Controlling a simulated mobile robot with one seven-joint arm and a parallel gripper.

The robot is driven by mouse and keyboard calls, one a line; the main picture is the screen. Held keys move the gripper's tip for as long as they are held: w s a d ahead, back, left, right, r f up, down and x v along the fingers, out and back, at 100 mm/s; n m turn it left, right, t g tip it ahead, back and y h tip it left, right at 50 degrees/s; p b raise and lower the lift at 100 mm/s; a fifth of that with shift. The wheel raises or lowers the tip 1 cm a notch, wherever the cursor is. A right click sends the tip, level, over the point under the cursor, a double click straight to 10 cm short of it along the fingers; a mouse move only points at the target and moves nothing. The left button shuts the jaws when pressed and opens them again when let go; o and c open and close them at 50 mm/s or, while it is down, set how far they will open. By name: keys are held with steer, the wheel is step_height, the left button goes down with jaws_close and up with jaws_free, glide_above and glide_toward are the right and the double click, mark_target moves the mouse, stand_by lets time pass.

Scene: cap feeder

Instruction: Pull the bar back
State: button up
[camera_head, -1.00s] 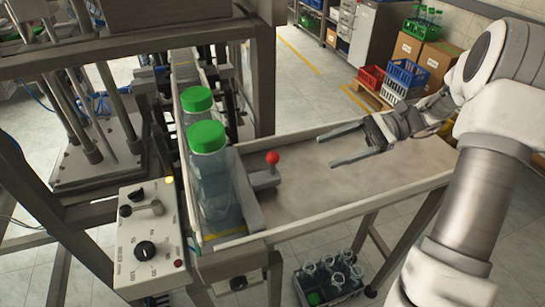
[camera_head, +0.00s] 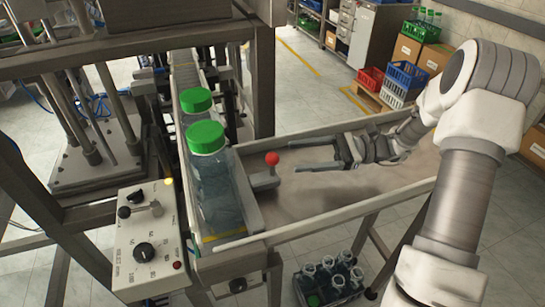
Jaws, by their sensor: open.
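The bar (camera_head: 246,196) is a grey metal strip along the left end of the shallow tray, beside the bottles. A short handle arm with a red ball knob (camera_head: 272,158) stands up from it. My gripper (camera_head: 305,157) is open and empty, just right of the red knob, with its fingers pointing left toward it. A gap shows between the fingertips and the knob. Two clear bottles with green caps, a front bottle (camera_head: 215,185) and a rear bottle (camera_head: 193,115), stand in the lane left of the bar.
The tray (camera_head: 385,199) has raised pale rims and a bare floor right of the bar. A control box (camera_head: 147,240) with knobs sits at the front left. A crate of empty bottles (camera_head: 330,280) is on the floor below. A machine frame (camera_head: 265,70) stands behind.

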mark_target(273, 159)
steer(key=a, duration=0.7)
steer(key=shift+s+a, duration=0.15)
steer(key=shift+s, duration=0.15)
jaws_close()
stand_by(1.0)
